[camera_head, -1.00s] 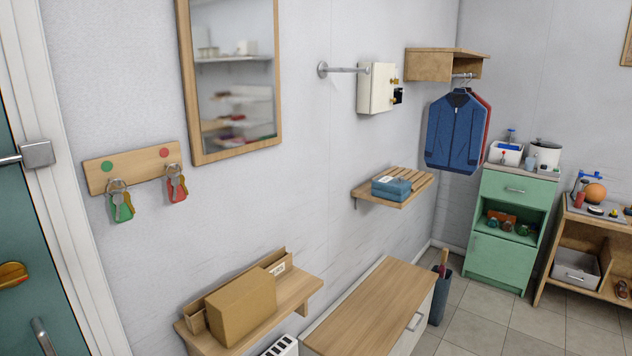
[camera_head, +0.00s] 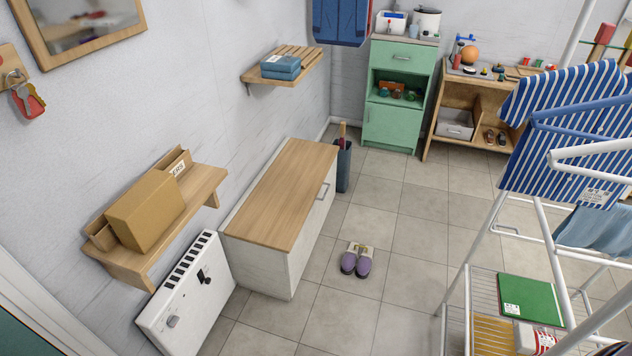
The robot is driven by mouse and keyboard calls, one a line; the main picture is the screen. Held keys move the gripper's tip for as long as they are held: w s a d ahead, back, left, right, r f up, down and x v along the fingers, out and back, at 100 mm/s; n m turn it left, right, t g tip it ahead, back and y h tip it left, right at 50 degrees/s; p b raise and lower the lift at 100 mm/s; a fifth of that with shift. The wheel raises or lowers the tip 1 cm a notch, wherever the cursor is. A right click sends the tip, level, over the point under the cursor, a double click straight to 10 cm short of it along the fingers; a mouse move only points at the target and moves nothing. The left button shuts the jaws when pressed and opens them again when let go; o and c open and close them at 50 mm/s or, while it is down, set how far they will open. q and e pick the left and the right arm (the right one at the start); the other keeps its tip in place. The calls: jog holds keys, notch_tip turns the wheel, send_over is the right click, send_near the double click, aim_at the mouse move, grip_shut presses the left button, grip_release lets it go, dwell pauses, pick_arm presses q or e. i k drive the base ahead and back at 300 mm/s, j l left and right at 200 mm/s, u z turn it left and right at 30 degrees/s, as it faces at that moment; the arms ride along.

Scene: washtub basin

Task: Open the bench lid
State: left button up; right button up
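The bench (camera_head: 262,262) is a white box with a wooden lid (camera_head: 285,190) on top. It stands against the left wall, near the middle of the head view. The lid lies flat and shut, with nothing on it. A metal bar handle (camera_head: 324,191) sits on the bench's right-hand side, just below the lid's edge. Neither of my grippers is in view.
A white heater (camera_head: 190,295) and a wall shelf with a cardboard box (camera_head: 145,210) are at the near left. Purple slippers (camera_head: 355,260) lie right of the bench. A drying rack (camera_head: 540,230) fills the right side. Tiled floor between is mostly clear.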

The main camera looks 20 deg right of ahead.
aim_at(275, 213)
jog(key=i+l+u, duration=0.4)
jog(key=i+l, duration=0.9)
